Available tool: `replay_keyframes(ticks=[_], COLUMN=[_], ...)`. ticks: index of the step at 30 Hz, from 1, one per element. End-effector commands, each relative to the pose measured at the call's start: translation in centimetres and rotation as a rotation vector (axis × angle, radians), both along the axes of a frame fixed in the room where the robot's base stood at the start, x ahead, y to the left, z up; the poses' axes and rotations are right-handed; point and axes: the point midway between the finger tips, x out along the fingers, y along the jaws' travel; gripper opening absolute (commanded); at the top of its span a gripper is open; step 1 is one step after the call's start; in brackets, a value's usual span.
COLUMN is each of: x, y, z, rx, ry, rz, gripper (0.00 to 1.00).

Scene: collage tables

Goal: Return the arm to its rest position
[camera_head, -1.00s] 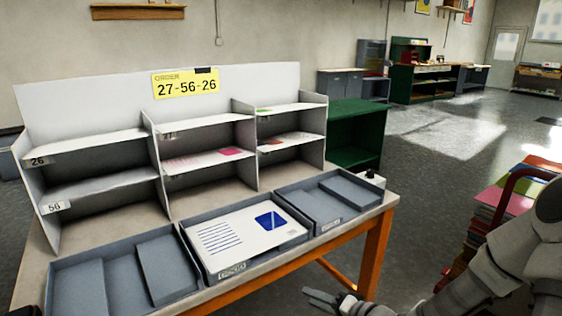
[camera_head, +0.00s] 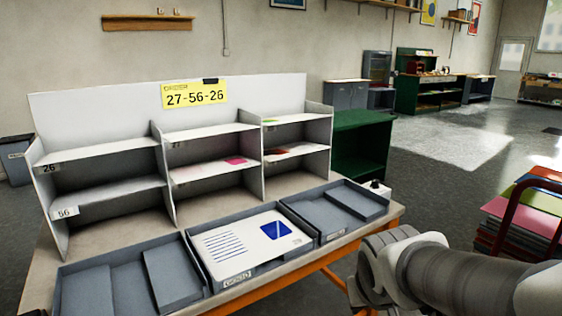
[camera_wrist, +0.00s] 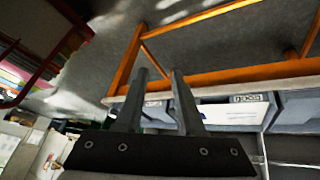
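My gripper (camera_wrist: 159,74) shows in the wrist view with its two dark fingers apart and nothing between them. It hangs in the air by the orange-legged table (camera_wrist: 228,77), in front of the table's edge. In the head view my arm reaches in from the lower right, bent beside the table's right front corner. The fingers are hidden or out of frame there.
The table holds a white shelf unit (camera_head: 115,185) and grey trays (camera_head: 108,290). A white sheet with a blue square (camera_head: 255,243) lies in the middle tray. A stack of coloured sheets (camera_head: 522,208) stands right. Open floor (camera_head: 440,190) lies behind.

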Motion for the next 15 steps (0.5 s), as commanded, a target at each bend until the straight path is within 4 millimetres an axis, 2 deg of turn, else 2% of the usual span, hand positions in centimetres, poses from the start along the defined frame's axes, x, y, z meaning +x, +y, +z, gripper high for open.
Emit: replay_keyframes(ticks=[1, 6, 14, 15], x=[-1.1, -5.2, -10.5, -10.2], y=[-0.1, 0.0, 1.0, 1.0], z=[1.3, 3.9, 6.3, 8.2], rx=[0.005, 0.05, 0.147, 0.142], ry=[-0.01, -0.006, 0.0, 0.006], rz=[-0.008, -0.021, 0.008, 0.007], gripper=[0.37, 0.37, 0.37, 0.37])
